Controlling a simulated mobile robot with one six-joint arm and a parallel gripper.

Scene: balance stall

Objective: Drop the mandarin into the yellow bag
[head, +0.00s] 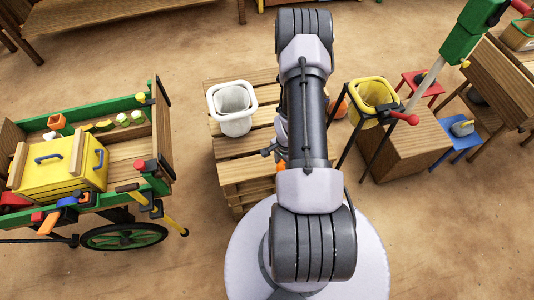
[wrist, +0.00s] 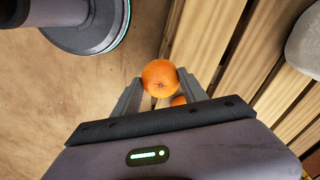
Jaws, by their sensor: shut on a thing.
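In the wrist view the mandarin (wrist: 160,77), round and orange, sits between the two fingertips of my gripper (wrist: 160,80), which is shut on it. In the head view my arm hides most of the gripper and the held fruit. The yellow bag (head: 372,93) hangs open-topped in a stand, right of my arm in the head view. My gripper is apart from it. The bag is not in the wrist view.
A white tub (head: 232,122) stands on a wooden pallet (head: 240,172). A second orange thing (wrist: 178,101) shows between the fingers, below the mandarin. A cart with a yellow crate (head: 50,165) is at left. A wooden box (head: 420,148) stands beside the bag stand.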

